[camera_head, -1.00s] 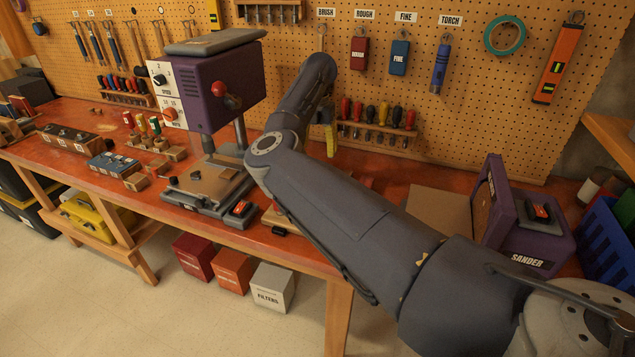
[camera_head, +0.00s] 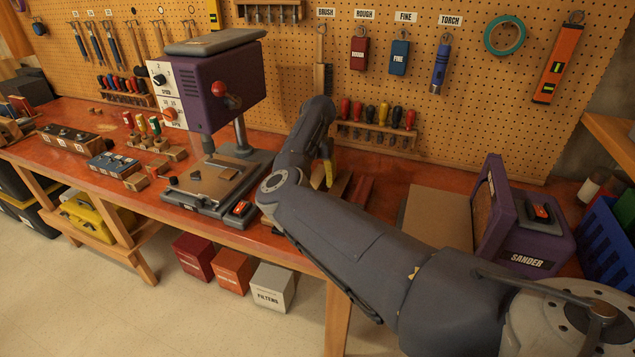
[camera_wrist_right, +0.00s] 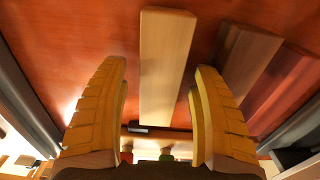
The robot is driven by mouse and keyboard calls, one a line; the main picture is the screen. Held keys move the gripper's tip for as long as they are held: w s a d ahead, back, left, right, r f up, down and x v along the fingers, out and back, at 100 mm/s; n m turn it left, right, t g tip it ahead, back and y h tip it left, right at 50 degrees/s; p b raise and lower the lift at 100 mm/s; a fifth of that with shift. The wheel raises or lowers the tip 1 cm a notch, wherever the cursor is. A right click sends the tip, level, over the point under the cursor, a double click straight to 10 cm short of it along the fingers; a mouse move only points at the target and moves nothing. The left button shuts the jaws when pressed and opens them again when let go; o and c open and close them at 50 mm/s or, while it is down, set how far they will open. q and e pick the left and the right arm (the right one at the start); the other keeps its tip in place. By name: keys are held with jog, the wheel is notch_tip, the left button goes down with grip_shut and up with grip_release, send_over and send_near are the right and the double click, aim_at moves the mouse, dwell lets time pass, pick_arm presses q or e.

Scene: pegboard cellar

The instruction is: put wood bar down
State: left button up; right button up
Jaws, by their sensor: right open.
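A pale wood bar (camera_wrist_right: 168,65) lies lengthwise on the red bench top in the right wrist view. My right gripper (camera_wrist_right: 160,85) is open, with one yellow finger on each side of the bar and a gap showing on both sides. In the head view my right gripper (camera_head: 328,173) is low over the bench, right of the purple drill press, and my own arm hides most of it. I cannot pick out the pale bar in the head view. My left gripper is not in view.
A second wood bar (camera_wrist_right: 248,60) and a dark red bar (camera_wrist_right: 285,88) lie to the right in the wrist view. The drill press (camera_head: 222,85) stands left of my arm and the purple sander (camera_head: 525,225) right. A screwdriver rack (camera_head: 376,133) is behind.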

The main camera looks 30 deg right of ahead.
jog(key=shift+f, duration=0.9)
jog(key=shift+o, duration=0.2)
grip_shut()
